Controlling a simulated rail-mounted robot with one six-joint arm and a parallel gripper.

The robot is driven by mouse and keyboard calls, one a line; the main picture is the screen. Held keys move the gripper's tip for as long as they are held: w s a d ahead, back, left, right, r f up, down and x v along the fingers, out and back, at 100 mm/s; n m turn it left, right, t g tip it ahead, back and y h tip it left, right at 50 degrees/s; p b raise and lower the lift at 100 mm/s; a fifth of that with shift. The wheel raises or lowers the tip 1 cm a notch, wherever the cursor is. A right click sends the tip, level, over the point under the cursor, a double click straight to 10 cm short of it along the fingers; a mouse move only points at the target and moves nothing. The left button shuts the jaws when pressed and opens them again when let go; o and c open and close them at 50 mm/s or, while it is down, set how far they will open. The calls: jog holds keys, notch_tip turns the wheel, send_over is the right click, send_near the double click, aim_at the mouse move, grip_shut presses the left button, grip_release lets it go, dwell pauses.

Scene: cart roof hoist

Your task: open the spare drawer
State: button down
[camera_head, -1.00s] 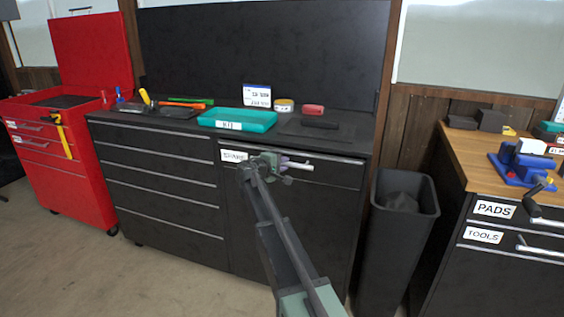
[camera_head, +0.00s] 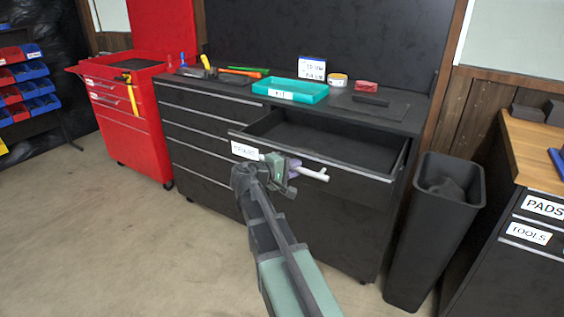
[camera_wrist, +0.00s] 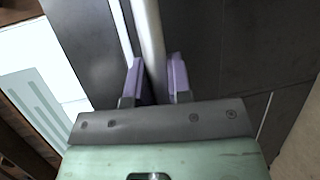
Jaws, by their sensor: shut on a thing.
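The spare drawer (camera_head: 345,146) is pulled out of the black cabinet, and its dark inside shows and looks empty. A white label (camera_head: 245,152) sits at the left of its front. A silver bar handle (camera_head: 313,174) runs along the front. My gripper (camera_head: 292,170) is shut on the handle near its middle. In the wrist view the purple fingertips (camera_wrist: 161,80) stand on either side of the silver bar (camera_wrist: 150,40). Part of the handle is hidden by my gripper.
A teal kit tray (camera_head: 290,90), a tape roll (camera_head: 337,80) and hand tools lie on the cabinet top. A black bin (camera_head: 432,235) stands close to the cabinet's right side. A red tool cart (camera_head: 125,110) stands at the left. The floor in front is clear.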

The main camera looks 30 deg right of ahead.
jog(key=shift+s+a, duration=0.15)
jog(key=shift+a, duration=0.2)
jog(key=c, duration=1.1)
grip_release()
jog(key=shift+o, duration=0.2)
jog(key=a+r+p, duration=0.2)
jog(key=a, duration=0.8)
jog(key=shift+a, duration=0.3)
jog(key=shift+s, duration=0.1)
